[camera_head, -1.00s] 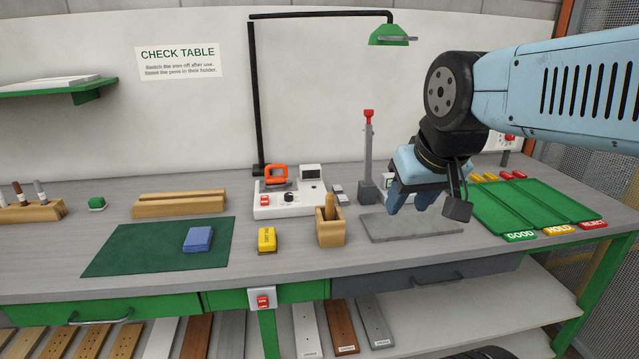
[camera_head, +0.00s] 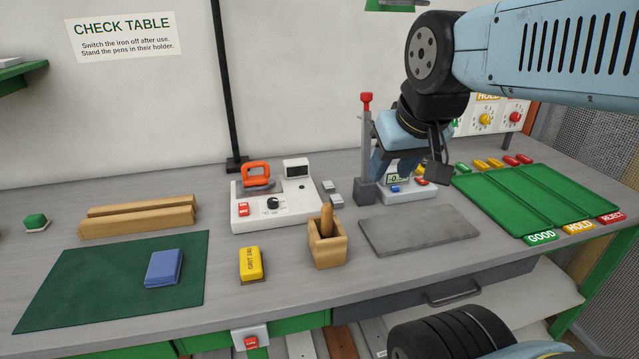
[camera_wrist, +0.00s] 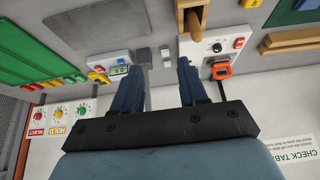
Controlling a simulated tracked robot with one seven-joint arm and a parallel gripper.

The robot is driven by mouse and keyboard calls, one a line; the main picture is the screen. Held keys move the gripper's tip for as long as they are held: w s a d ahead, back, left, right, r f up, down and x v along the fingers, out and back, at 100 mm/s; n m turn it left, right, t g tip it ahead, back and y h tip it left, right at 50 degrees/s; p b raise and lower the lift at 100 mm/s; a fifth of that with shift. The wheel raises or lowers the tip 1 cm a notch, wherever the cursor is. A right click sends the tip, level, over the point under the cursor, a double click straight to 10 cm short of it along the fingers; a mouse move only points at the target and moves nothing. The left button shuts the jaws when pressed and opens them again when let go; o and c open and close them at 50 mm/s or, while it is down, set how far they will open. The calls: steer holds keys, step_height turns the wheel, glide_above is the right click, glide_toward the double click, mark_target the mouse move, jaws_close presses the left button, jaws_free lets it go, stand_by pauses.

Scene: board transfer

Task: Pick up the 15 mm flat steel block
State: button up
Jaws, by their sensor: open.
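Two small grey steel blocks lie on the bench right of the iron station: a farther one (camera_head: 328,186) and a nearer one (camera_head: 340,199). I cannot tell which is the 15 mm one. In the wrist view, two small grey blocks, one (camera_wrist: 165,49) and another (camera_wrist: 167,64), show between my fingers, beyond the tips. My gripper (camera_head: 391,172) is open and empty, pointing down behind the grey slab, in front of part of the gauge. Its spread fingers (camera_wrist: 161,66) show in the wrist view.
A grey post with a red top (camera_head: 366,145) and a digital gauge (camera_head: 408,190) stand close to my gripper. The iron station (camera_head: 277,213) and wooden pen holder (camera_head: 327,248) are near the blocks. A grey slab (camera_head: 418,230) and green sorting tray (camera_head: 535,200) lie to the right.

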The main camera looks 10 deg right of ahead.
steer(key=o, duration=0.3)
steer(key=shift+w+r, duration=0.15)
steer(key=shift+w, duration=0.05)
steer(key=shift+o, duration=0.3)
steer(key=w+r+g, duration=0.1)
steer(key=w, duration=0.8)
steer(key=shift+w+r+g, duration=0.15)
steer(key=shift+r+g, duration=0.1)
steer(key=shift+g, duration=0.05)
steer(key=g, duration=0.4)
glide_above(329, 185)
steer(key=f, duration=2.1)
steer(key=shift+a, duration=0.35)
steer(key=shift+w+d+f, duration=0.1)
steer(key=shift+d+f, duration=0.05)
steer(key=shift+f, duration=1.15)
steer(key=shift+d+f, duration=0.15)
steer(key=shift+f, duration=1.15)
